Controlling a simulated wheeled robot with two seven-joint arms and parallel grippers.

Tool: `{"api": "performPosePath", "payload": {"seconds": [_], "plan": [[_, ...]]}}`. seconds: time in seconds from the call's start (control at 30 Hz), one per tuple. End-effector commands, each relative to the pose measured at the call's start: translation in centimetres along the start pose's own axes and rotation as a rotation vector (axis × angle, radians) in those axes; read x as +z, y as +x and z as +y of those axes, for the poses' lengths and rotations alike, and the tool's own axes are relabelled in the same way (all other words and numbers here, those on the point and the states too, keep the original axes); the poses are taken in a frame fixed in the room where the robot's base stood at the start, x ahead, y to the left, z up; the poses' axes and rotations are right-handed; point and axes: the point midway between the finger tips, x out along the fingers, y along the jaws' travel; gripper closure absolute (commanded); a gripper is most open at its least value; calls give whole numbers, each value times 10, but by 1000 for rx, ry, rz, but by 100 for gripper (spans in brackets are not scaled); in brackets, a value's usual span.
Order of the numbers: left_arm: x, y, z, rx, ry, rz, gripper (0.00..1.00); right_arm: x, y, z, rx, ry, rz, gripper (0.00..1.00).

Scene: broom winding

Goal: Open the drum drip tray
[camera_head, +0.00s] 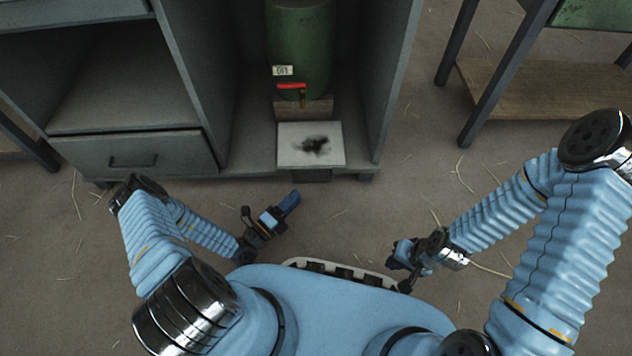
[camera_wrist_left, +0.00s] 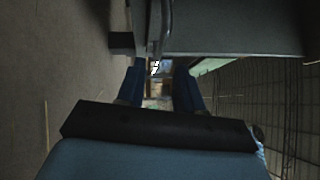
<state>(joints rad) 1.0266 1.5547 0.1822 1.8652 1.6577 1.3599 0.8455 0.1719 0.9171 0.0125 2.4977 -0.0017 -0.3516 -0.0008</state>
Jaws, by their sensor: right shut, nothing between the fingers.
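The drip tray is a pale, flat tray (camera_head: 296,156) with a dark stain, below the tap of a green drum (camera_head: 300,40) in the cabinet. A dark handle-like piece (camera_head: 312,176) shows at its front edge. My left gripper (camera_head: 287,204) is low in front of the cabinet, to the lower left of the tray and apart from it. Its two blue fingers stand apart with nothing between them in the left wrist view (camera_wrist_left: 160,85). My right gripper (camera_head: 398,256) is shut and empty, farther right and nearer my base.
The drum has a red tap lever (camera_head: 291,86). A drawer (camera_head: 135,155) with a bar handle is left of the tray bay. A bench with a wooden shelf (camera_head: 545,92) stands at right. The floor (camera_head: 360,205) before the cabinet is clear apart from straw.

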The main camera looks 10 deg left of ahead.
Motion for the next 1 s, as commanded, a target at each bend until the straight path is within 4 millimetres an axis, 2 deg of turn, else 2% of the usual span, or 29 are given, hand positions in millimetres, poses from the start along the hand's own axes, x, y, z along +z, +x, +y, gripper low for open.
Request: {"api": "performPosePath", "payload": {"seconds": [0.03,0.2,0.4,0.53,0.8,0.87,1.0], "plan": [[-2,12,1,-3,1,4,64,0,2,1,0,0,0,100],[-2,51,1,-2,1,5,64,0,7,3,1,1,2,100],[-2,80,1,0,0,5,64,0,10,4,1,1,3,100],[-2,88,0,0,0,4,64,0,11,4,1,1,3,100],[-1,90,0,0,0,3,64,0,10,4,1,1,3,100],[-1,90,0,0,0,3,72,0,10,4,1,1,3,100],[-1,90,0,0,0,4,93,0,10,4,1,1,3,100]]}}
